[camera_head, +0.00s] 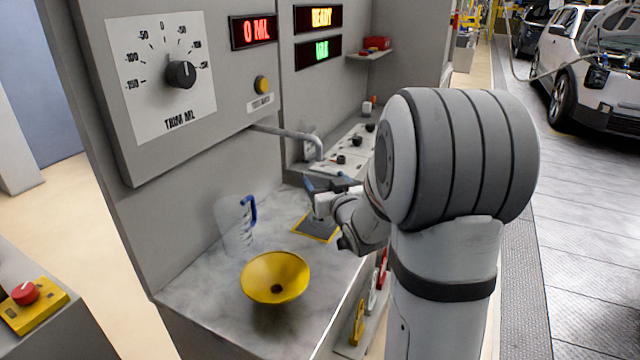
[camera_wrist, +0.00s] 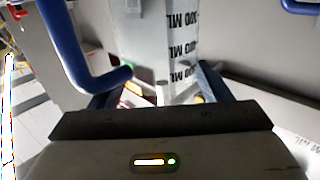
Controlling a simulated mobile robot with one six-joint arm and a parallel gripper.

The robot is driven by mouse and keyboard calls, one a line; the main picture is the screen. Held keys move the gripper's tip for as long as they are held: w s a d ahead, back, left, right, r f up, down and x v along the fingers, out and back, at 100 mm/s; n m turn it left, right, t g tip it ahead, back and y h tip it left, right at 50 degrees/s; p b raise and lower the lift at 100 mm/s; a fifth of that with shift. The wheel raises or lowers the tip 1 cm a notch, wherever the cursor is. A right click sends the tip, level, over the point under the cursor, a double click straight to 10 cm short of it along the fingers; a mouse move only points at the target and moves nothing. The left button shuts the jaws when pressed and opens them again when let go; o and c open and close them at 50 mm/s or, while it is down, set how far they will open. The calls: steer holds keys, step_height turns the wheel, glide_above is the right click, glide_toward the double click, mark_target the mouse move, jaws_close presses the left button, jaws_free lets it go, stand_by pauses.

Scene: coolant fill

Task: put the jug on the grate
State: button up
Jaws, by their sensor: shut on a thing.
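My gripper (camera_head: 322,198) is over the back of the counter, close to the spout. In the wrist view its jaws (camera_wrist: 155,95) are closed around a clear jug (camera_wrist: 150,40) with ML markings and a blue handle on the left. In the head view my arm and gripper hide most of this jug; blue shows by the fingertips. The grate (camera_head: 316,232), a dark square with a yellow border, lies below my gripper, partly hidden by it. Another clear jug (camera_head: 234,232) with a blue handle stands upright on the counter at left.
A yellow funnel (camera_head: 275,277) is at the front of the marble counter (camera_head: 195,285). A grey spout (camera_head: 290,132) juts from the panel with the trim dial (camera_head: 181,74). Displays read 0 ML and READY.

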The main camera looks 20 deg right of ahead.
mark_target(317, 170)
steer(key=shift+w, duration=1.5)
steer(key=shift+s+f, duration=0.1)
steer(key=shift+f, duration=1.6)
steer(key=shift+f, duration=0.2)
steer(key=o, duration=1.4)
steer(key=shift+r, duration=0.15)
